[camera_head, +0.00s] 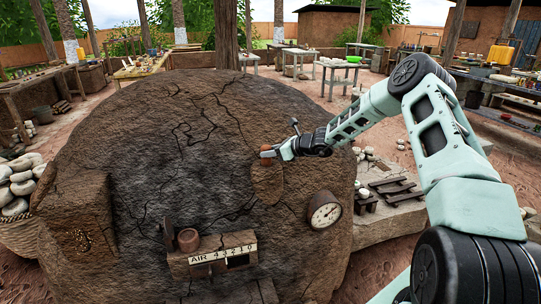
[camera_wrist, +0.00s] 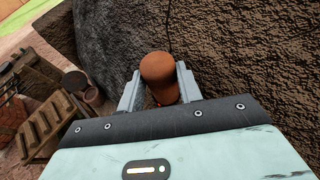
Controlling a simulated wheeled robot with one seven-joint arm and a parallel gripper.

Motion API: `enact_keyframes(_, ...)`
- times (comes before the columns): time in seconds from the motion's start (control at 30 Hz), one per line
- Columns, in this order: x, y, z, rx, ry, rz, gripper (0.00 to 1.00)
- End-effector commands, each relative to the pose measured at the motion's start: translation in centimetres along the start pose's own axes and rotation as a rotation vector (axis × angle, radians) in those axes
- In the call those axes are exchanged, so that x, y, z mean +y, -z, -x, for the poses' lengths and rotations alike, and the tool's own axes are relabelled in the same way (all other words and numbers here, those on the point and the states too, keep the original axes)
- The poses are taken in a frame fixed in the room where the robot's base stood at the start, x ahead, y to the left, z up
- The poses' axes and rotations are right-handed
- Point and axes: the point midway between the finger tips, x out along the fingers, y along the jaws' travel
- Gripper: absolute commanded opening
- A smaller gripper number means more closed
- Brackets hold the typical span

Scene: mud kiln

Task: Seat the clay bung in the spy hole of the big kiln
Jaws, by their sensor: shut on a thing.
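The big kiln (camera_head: 130,130) is a wide, dark, cracked mud dome filling the left and middle of the head view. My gripper (camera_head: 276,152) is close to its upper right face. It is shut on the clay bung (camera_wrist: 158,68), a reddish-brown plug that stands out between the two fingers (camera_wrist: 160,88) in the wrist view. The bung also shows as a small reddish spot at the fingertips in the head view (camera_head: 266,151). Rough kiln wall lies behind it. I cannot make out the spy hole, nor tell whether the bung touches the wall.
A smooth brown oval patch (camera_head: 267,184) is on the kiln just below my gripper. A round dial (camera_head: 324,210) sits lower right. A ledge marked AIR (camera_head: 212,256) juts out low in front, with a brown clay piece (camera_head: 188,240) on it. Wooden racks (camera_head: 395,190) stand to the right.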

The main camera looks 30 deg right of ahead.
Motion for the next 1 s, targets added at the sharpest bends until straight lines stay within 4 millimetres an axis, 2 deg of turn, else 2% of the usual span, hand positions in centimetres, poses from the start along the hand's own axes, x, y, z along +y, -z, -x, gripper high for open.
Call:
enact_keyframes(0.13,0.1,1.2,-0.6,-0.001,-0.001,0.0,0.03)
enact_keyframes(0.5,0.0,1.7,-0.8,-0.001,-0.001,0.002,0.03)
enact_keyframes(0.53,0.0,1.8,-0.8,0.0,-0.001,0.001,0.38)
enact_keyframes(0.6,0.0,1.7,-0.7,0.0,-0.001,0.001,0.57)
enact_keyframes(1.0,0.0,1.4,-0.3,0.001,0.0,0.001,0.57)
